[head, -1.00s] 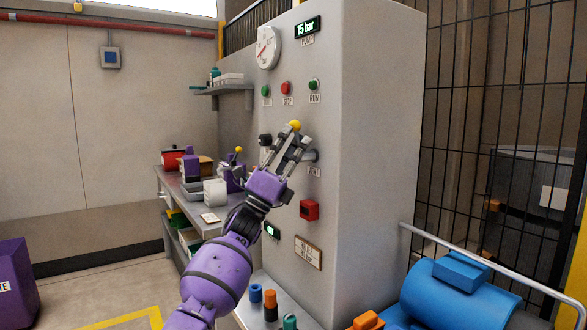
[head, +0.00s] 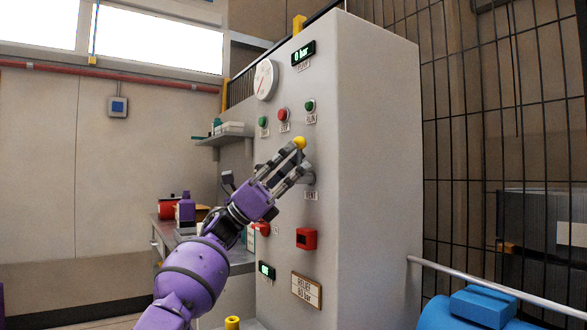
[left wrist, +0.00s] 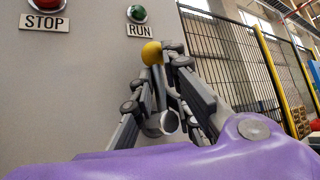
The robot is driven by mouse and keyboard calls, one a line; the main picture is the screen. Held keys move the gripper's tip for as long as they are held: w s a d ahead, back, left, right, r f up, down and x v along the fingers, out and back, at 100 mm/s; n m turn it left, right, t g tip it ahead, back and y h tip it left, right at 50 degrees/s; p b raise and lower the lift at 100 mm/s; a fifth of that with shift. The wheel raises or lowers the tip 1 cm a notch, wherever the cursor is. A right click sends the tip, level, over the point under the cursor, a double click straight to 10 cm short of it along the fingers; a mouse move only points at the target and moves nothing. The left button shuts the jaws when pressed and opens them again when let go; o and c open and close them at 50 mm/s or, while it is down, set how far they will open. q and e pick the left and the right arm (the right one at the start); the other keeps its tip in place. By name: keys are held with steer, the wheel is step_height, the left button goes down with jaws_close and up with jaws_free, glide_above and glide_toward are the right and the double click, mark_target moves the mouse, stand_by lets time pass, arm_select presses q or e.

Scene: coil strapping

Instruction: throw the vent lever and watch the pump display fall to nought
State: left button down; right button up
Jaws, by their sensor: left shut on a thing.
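The vent lever shows as a yellow ball knob (head: 300,142) at the tips of my left gripper (head: 298,160). The lever points up from its pivot on the grey cabinet front, above the vent label (head: 310,196). My left gripper is shut on the lever. The pump display (head: 303,52) at the cabinet's top reads 0 bar in green. My right gripper is not in view.
A round gauge (head: 265,80) and green and red buttons (head: 283,115) sit above the lever. A red box (head: 306,238) and a relief sign (head: 306,290) are below. A mesh fence (head: 490,130), a rail and a blue machine (head: 470,312) stand right, a workbench left.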

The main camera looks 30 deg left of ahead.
arm_select(q)
steer(key=shift+s+a+r, duration=0.1)
steer(key=shift+a+r, duration=0.1)
steer(key=shift+r, duration=0.35)
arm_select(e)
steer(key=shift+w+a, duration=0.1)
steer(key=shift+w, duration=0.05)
arm_select(q)
steer(key=c, duration=1.9)
jaws_free()
steer(key=shift+c, duration=0.2)
steer(key=shift+o, duration=0.9)
steer(key=shift+d+f, duration=0.15)
steer(key=shift+d, duration=0.1)
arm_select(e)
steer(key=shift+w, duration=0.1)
arm_select(q)
steer(key=shift+f, duration=0.15)
steer(key=v, duration=1.1)
steer(key=shift+a+f, duration=0.3)
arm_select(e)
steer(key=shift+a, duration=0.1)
